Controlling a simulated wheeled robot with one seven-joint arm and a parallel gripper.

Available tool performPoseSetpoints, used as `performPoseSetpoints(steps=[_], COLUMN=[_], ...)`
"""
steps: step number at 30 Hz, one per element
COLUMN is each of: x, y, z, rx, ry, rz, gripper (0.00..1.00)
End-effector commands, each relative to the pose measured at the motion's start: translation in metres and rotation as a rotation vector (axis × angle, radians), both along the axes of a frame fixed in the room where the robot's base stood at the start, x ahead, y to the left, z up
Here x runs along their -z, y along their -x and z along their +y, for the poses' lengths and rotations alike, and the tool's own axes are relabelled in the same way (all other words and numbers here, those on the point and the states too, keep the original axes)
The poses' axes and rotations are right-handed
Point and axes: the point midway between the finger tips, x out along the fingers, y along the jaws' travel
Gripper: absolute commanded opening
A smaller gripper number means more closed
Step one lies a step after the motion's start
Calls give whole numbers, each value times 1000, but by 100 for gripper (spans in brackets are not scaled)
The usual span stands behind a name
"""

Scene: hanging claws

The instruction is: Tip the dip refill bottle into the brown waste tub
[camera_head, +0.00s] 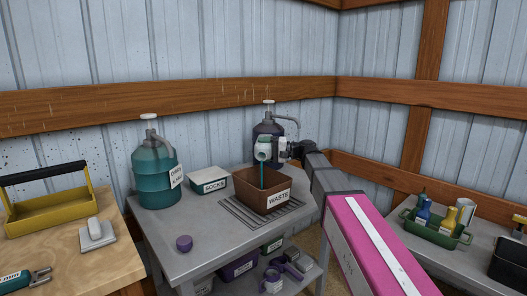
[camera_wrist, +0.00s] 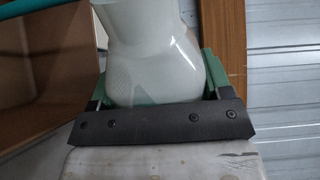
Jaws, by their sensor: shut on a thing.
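My gripper (camera_head: 277,150) is shut on the white dip refill bottle (camera_head: 262,152). The bottle is tipped on its side above the brown waste tub (camera_head: 250,199), its mouth facing left. A teal stream (camera_head: 262,176) runs from it down into the tub. In the wrist view the pale bottle (camera_wrist: 157,55) sits between the green finger pads of my gripper (camera_wrist: 158,80). Teal liquid (camera_wrist: 40,13) crosses the top left there, and the brown tub (camera_wrist: 30,110) is at the left.
The tub stands on a slatted grate (camera_head: 236,212) on the grey table (camera_head: 200,262). A teal pump jug (camera_head: 155,182), a SOCKS box (camera_head: 208,181), a dark pump jug (camera_head: 268,129) behind my gripper and a purple cap (camera_head: 184,243) are nearby. The table's front is mostly clear.

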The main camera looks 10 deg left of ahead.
Motion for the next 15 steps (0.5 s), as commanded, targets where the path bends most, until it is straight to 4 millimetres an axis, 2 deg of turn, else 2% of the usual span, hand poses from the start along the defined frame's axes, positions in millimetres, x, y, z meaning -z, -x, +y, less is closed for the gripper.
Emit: performPoseSetpoints(steps=[7,15], x=[-6,-6], y=[2,2], z=[0,0], rx=[0,0], ry=[-5,-6], rz=[-76,-80], gripper=[15,15])
